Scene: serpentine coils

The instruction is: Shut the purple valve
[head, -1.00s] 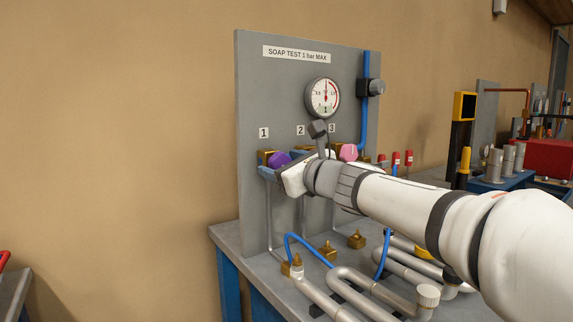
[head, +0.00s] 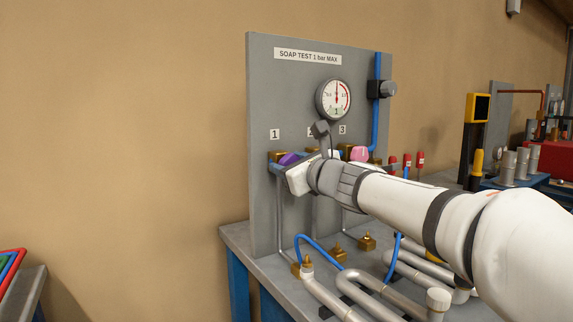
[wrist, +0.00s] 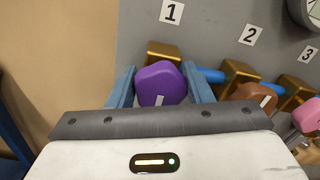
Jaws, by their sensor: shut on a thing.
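The purple valve (wrist: 160,84) is a rounded knob on a brass body (wrist: 162,52) under label 1. In the wrist view it sits between the two blue fingers of my gripper (wrist: 160,88), which is shut on it. In the head view the purple knob (head: 289,159) shows at the left of the valve row, partly hidden by my gripper (head: 285,166). A short white mark on the knob's face stands near upright in the wrist view.
A brown valve knob (wrist: 254,97) under label 2 sits close to the right finger. A pink knob (head: 359,154) is under label 3. A gauge (head: 333,99) is on the grey panel (head: 262,90). Bent grey pipes (head: 375,295) lie on the bench below my arm.

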